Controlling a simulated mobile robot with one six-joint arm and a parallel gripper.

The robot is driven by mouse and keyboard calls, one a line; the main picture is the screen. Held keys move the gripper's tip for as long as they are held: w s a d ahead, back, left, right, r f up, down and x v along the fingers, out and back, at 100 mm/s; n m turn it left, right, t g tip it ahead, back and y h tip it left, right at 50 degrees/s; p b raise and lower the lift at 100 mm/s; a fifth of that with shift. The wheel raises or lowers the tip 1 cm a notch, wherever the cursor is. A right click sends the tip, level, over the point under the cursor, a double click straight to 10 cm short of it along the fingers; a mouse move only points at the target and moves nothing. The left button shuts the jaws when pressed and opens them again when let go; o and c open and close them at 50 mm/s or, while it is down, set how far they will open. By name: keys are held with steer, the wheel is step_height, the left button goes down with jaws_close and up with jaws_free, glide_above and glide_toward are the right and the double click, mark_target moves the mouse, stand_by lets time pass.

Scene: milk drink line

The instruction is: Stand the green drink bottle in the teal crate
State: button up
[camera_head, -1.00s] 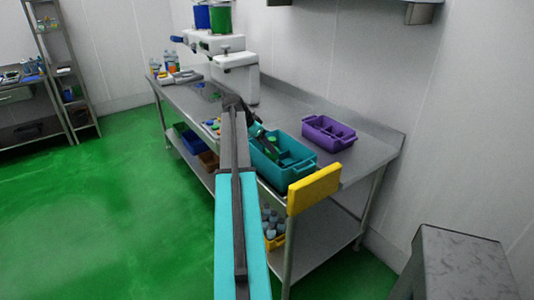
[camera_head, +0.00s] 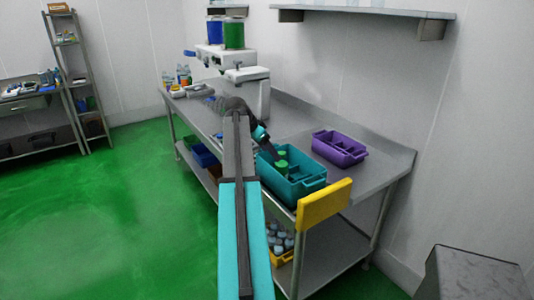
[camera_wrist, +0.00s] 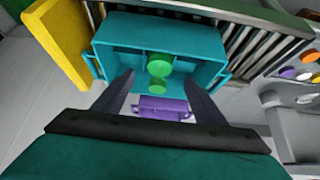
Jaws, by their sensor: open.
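The teal crate (camera_head: 296,190) stands on the steel table near its front end. Green round parts of the green drink bottle (camera_head: 282,164) show inside it, and they show in the wrist view (camera_wrist: 160,63) too. The bottle looks upright within the crate walls; its base is hidden. A smaller green round part lies beside the larger one in the wrist view, and I cannot tell whether it belongs to the same bottle. My gripper (camera_wrist: 159,78) is open, its dark fingers spread to either side of the green parts with gaps. In the head view it is just above the crate's far-left side.
A purple crate (camera_head: 340,149) stands right of the teal one, against the back. A yellow panel (camera_head: 323,206) rises at the table's front end. A white machine (camera_head: 250,88) with blue and green containers stands farther back. Crates with bottles are on the lower shelf.

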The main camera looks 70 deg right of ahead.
steer(key=shift+f, duration=0.1)
